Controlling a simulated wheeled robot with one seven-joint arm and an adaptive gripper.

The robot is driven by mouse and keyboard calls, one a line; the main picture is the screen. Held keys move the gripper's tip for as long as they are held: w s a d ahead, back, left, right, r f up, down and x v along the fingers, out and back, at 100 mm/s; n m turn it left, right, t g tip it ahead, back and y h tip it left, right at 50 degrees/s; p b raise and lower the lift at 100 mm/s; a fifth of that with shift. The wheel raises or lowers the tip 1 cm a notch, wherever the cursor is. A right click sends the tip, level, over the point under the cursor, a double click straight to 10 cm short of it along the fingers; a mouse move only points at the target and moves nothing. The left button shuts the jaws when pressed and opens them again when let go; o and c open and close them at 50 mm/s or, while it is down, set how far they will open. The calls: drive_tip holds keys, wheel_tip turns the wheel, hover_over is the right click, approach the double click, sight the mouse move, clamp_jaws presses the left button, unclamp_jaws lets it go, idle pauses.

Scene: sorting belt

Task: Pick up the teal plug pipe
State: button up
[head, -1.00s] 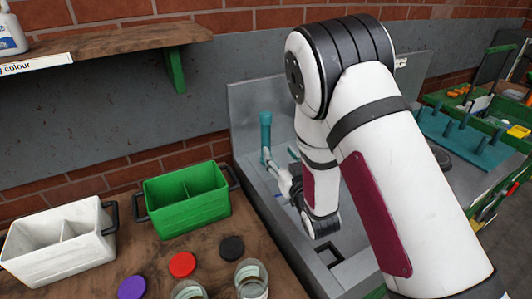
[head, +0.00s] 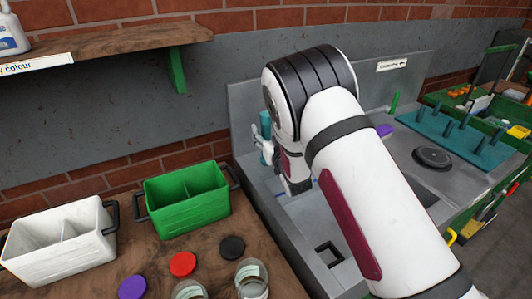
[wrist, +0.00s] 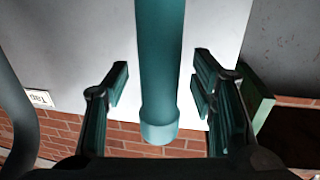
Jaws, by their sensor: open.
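The teal plug pipe (head: 267,153) stands upright in the grey sink-like unit near the back wall, partly covered by my gripper (head: 260,132) in the head view. In the wrist view the pipe (wrist: 160,60) runs down the middle between the two open fingers of my gripper (wrist: 158,85), and its wider collar end (wrist: 160,131) shows. There are gaps between the pipe and both fingers. I cannot see any finger touching it.
A green divided bin (head: 187,211) and a white divided bin (head: 60,262) stand on the wooden bench at left, with coloured lids and jars in front. A wooden shelf (head: 110,42) hangs above. A teal peg rack (head: 462,135) lies at right.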

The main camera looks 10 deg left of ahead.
drive_tip(key=shift+w+a, duration=0.1)
drive_tip(key=shift+w, duration=0.2)
clamp_jaws()
drive_tip(key=shift+r, duration=0.1)
